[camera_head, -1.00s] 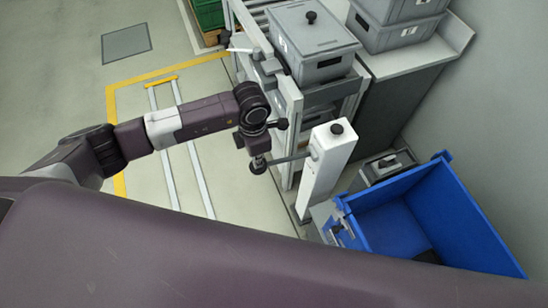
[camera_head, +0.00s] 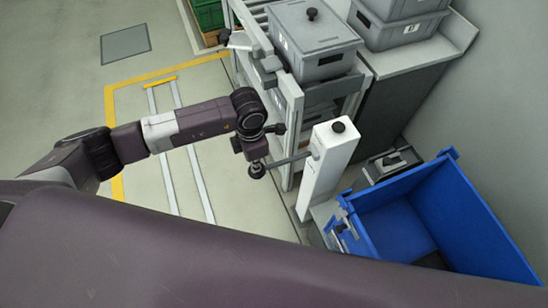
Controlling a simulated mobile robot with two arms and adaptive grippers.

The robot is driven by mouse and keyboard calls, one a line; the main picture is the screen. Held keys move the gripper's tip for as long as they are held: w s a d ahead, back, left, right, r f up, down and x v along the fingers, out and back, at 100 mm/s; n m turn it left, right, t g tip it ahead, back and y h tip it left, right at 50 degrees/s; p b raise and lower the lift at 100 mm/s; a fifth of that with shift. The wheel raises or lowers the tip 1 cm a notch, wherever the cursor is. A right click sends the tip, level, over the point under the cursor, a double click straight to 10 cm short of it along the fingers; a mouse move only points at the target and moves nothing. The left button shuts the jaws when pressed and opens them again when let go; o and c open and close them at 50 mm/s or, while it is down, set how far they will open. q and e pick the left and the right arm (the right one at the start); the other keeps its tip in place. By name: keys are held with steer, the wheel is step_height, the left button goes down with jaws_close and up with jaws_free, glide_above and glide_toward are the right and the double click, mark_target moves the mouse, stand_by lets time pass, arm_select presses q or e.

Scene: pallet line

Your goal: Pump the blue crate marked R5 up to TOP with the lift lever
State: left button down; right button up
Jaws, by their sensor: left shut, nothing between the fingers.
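The blue crate (camera_head: 487,222) stands at the lower right, open on top, with a dark area inside its near corner. No R5 mark or TOP mark can be read from here. A white post (camera_head: 326,168) with a black knob on top stands left of the crate. The grey lift lever (camera_head: 287,160) sticks out of the post to the left and ends in a dark knob (camera_head: 257,171). My left gripper (camera_head: 255,156) is shut and empty, right above the lever's outer end, seemingly touching it. My right gripper is not in view.
A roller rack with a grey lidded crate (camera_head: 313,43) stands behind the post. More grey crates (camera_head: 400,28) are on a counter at the upper right. My own dark body part covers the bottom. The floor on the left is open, with yellow lines and two pale rails.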

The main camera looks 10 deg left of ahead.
arm_select(q)
steer(key=shift+s+a+f, duration=0.1)
steer(key=shift+f, duration=0.25)
steer(key=shift+f+b, duration=0.8)
steer(key=shift+b, duration=0.05)
steer(key=shift+f+b, duration=0.8)
steer(key=shift+f, duration=0.05)
steer(key=shift+f+b, duration=0.6)
steer(key=shift+f, duration=0.05)
steer(key=r+p, duration=0.2)
steer(key=r, duration=0.1)
steer(key=r+p, duration=0.2)
steer(key=r, duration=0.2)
steer(key=d+r+p, duration=0.1)
steer(key=r+p, duration=0.1)
steer(key=r, duration=0.2)
steer(key=shift+w+p, duration=0.35)
steer(key=shift+p, duration=0.05)
steer(key=shift+f, duration=0.2)
